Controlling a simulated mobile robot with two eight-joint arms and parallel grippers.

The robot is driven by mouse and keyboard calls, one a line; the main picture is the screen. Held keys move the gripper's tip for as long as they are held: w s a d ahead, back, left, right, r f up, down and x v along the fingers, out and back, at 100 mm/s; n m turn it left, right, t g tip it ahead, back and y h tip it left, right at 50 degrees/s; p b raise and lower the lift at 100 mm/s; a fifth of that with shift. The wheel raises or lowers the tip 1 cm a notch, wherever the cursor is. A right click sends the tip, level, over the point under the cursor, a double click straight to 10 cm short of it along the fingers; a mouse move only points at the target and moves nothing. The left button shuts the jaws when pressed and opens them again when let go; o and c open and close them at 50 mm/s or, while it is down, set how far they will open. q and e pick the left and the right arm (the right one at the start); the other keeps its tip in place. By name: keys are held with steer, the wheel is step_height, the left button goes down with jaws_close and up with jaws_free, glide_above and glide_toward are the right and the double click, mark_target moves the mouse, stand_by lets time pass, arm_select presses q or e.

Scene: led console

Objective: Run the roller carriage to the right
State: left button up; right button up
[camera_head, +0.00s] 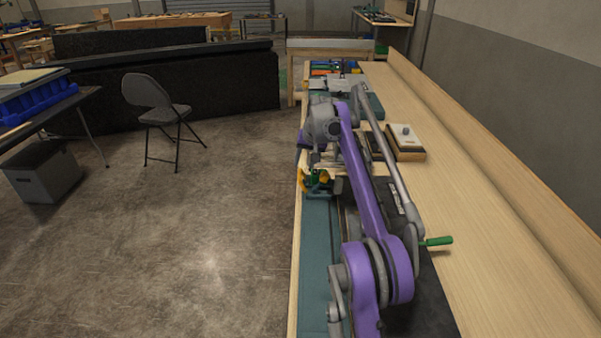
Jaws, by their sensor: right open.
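A small green and yellow-orange mechanism (319,187), which may be the roller carriage, sits at the far end of a teal strip (316,250) on the bench's left side. My purple right arm reaches away along the bench and bends down near it. My right gripper (317,162) is open just above or beside this mechanism; I cannot tell whether they touch. The arm's wrist and links hide part of the mechanism and the rail. My left gripper is not in view.
The wooden bench (480,240) is clear at right. A folding chair (160,108) stands left on open floor.

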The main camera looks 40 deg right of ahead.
mark_target(300, 174)
steer(key=x, duration=0.5)
steer(key=shift+w+d+f, duration=0.1)
steer(key=shift+w+f, duration=0.15)
steer(key=shift+f, duration=0.1)
jaws_close()
stand_by(1.1)
